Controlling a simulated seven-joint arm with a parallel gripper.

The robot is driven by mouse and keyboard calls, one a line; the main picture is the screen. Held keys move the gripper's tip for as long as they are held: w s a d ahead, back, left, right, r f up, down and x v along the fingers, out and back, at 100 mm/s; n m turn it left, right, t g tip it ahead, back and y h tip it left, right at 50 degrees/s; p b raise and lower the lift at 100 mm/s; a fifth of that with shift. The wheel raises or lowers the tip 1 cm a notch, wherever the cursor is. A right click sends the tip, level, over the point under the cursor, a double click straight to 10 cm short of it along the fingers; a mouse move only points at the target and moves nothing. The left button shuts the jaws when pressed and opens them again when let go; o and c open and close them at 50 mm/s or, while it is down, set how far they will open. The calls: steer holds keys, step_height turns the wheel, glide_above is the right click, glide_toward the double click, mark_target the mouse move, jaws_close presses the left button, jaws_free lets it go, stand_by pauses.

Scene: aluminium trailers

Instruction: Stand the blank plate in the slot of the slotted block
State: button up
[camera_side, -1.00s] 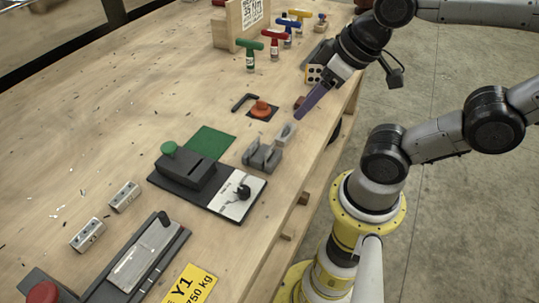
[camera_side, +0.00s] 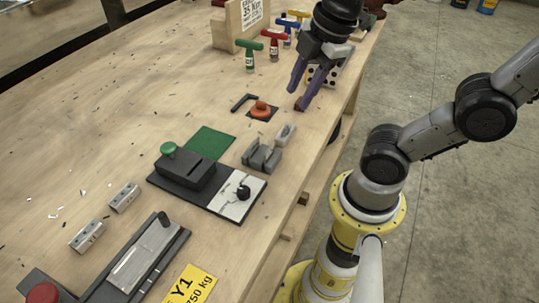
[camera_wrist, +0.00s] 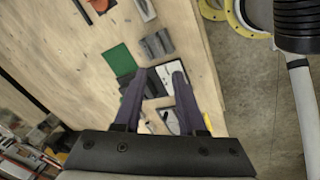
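The grey slotted block (camera_side: 262,155) stands on the wooden bench near its right edge, with upright walls and gaps between them. A small light-grey flat piece (camera_side: 285,133), which looks like the blank plate, lies just beyond it, apart from it. In the wrist view the block (camera_wrist: 157,43) is ahead of the fingers and the light-grey piece (camera_wrist: 145,10) is at the top edge. My gripper (camera_side: 297,98) is above the bench beyond both, its two purple fingers pointing down. The wrist view shows my gripper (camera_wrist: 159,68) with fingers apart and nothing between them.
An orange round knob (camera_side: 262,108) and a black angled key (camera_side: 243,102) lie left of my gripper. Several T-handled tools (camera_side: 273,45) and a wooden stand (camera_side: 238,27) are behind. A dark fixture (camera_side: 186,172) and green mat (camera_side: 210,142) lie left of the block.

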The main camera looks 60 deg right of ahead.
mark_target(270, 148)
steer(key=w+f+n+g, duration=0.2)
steer(key=w+n+g, duration=0.1)
steer(key=w+n, duration=0.3)
steer(key=f, duration=1.4)
steer(key=shift+a+f, duration=0.1)
steer(key=shift+a, duration=0.3)
steer(key=shift+c, duration=0.3)
steer(key=shift+w, duration=0.1)
jaws_close()
